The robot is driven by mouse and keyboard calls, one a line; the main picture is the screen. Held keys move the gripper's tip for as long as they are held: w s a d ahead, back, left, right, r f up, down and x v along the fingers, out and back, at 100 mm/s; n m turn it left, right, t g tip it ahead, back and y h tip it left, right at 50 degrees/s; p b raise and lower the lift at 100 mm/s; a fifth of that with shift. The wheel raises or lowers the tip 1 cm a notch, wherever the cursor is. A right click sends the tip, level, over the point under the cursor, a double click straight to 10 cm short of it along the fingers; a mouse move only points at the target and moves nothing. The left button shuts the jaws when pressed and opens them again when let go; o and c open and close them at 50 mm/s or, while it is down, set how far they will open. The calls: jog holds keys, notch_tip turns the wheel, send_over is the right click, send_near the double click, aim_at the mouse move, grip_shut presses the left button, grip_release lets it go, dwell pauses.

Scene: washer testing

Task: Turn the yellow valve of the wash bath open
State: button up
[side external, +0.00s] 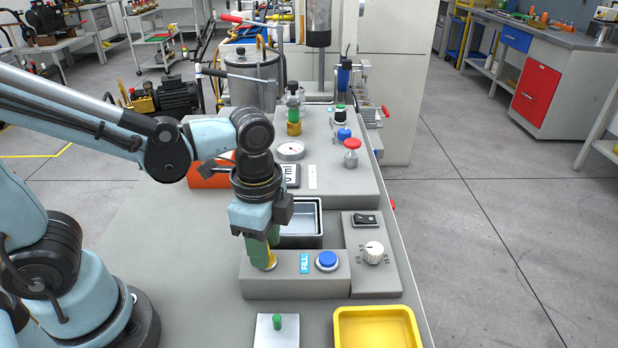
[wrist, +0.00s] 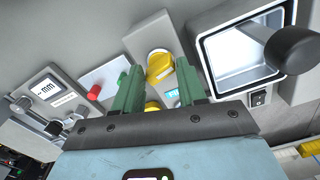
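The yellow valve (side external: 271,259) sits at the left end of the low grey block, mostly hidden behind my gripper (side external: 262,258) in the side view. In the wrist view, yellow parts of the valve (wrist: 160,66) show between the green fingers of my gripper (wrist: 157,75). The fingers stand apart, pointing down at the valve. A gap shows beside the right finger, and I cannot tell whether either finger touches the valve. The wash bath (side external: 301,240) is a metal-lined basin just behind the block; it also shows in the wrist view (wrist: 205,60), at upper right.
A blue button (side external: 327,260) and FILL label (side external: 305,263) are right of the valve. A white dial (side external: 372,252) and black switch (side external: 365,219) stand further right. In front are a plate with a green knob (side external: 278,321) and a yellow tray (side external: 376,312). A red-topped knob (side external: 352,145) stands behind.

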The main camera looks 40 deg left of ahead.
dwell(0.4)
notch_tip(320, 180, up, 17)
jog(key=n, duration=1.2)
notch_tip(320, 180, down, 17)
jog(key=n, duration=1.2)
